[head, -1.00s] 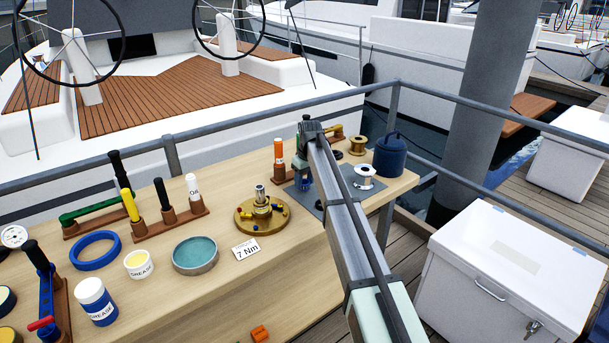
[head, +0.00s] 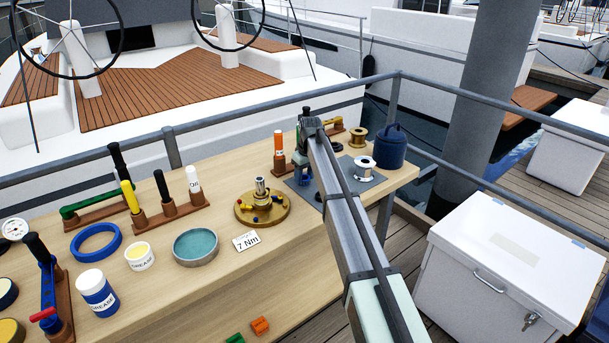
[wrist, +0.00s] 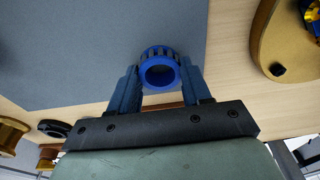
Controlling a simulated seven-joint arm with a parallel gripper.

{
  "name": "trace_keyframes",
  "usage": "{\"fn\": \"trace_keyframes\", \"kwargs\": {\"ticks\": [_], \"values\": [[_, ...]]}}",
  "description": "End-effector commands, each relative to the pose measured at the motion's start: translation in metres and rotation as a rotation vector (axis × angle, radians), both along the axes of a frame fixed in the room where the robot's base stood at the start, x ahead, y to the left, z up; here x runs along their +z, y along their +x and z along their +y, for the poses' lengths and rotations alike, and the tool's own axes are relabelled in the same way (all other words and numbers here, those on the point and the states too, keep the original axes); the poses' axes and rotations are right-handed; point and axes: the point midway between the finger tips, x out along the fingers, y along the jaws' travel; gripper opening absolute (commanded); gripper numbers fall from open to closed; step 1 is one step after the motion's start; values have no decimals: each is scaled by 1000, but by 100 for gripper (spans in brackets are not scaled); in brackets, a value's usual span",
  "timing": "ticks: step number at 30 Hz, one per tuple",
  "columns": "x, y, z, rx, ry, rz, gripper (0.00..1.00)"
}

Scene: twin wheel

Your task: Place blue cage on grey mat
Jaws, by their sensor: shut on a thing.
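The blue cage (wrist: 160,68) is a small ring with slots around its side, seen from above with its round hole showing. My gripper (wrist: 160,80) is shut on it, one blue finger on each side. In the wrist view the cage is in front of the grey mat (wrist: 65,50), close to the mat's corner; I cannot tell whether it touches the mat. In the head view my gripper (head: 302,172) is over the left part of the grey mat (head: 297,189), and my arm hides much of the mat. The cage cannot be made out clearly there.
A silver spool (head: 364,169) stands on the mat's right part. A brass spool (head: 358,137) and a blue pot (head: 391,148) are behind it. An orange tube (head: 279,150) stands left of my gripper. A brass wheel hub (head: 262,208) is at the front left.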

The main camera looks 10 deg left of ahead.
Motion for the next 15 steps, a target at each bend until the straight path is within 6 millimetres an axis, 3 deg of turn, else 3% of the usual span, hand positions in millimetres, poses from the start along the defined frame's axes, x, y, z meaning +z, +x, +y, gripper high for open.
{"fn": "trace_keyframes", "kwargs": {"ticks": [2, 3, 12, 15], "values": [[-1, 0, 0, 0, 0, 0, 15], [-2, 0, 0, 0, 0, 0, 49], [-2, 0, 0, 0, 0, 0, 78], [-2, 0, 0, 0, 0, 0, 78]]}}
